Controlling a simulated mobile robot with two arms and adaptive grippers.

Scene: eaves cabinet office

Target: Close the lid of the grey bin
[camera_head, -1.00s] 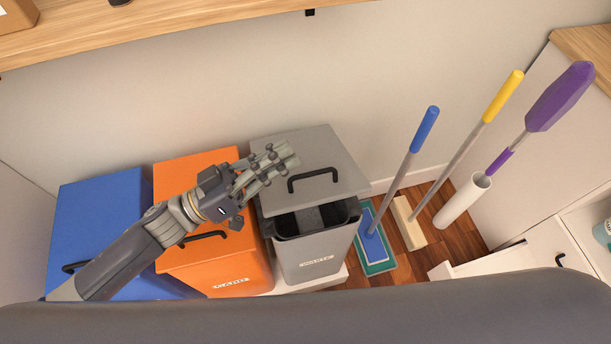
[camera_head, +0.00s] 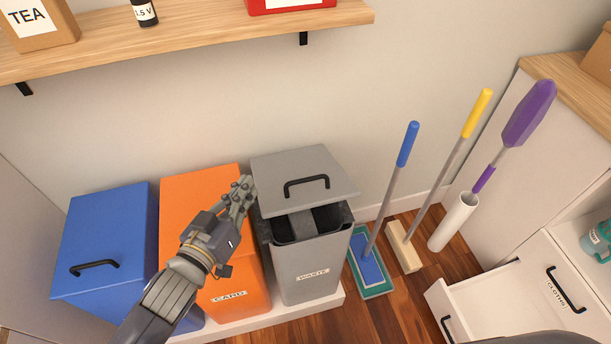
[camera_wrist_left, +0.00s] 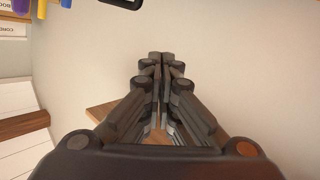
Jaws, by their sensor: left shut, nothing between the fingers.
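The grey bin (camera_head: 308,270), labelled WASTE, stands at the right end of the row of bins. Its grey lid (camera_head: 285,165) with a black handle (camera_head: 306,186) is partly raised, and a dark gap with the black inner rim shows at the front. My left gripper (camera_head: 247,185) is shut and empty, in front of the orange bin, close to the left edge of the grey lid. I cannot tell whether it touches the lid. In the left wrist view the closed fingers (camera_wrist_left: 162,60) point at the pale wall. My right gripper is not in view.
The orange bin (camera_head: 195,180) and blue bin (camera_head: 105,225) stand to the left with lids down. A blue mop (camera_head: 372,270), a yellow-handled broom (camera_head: 403,250) and a white holder (camera_head: 453,222) stand to the right. An open drawer (camera_head: 500,300) is lower right. A shelf (camera_head: 200,42) hangs above.

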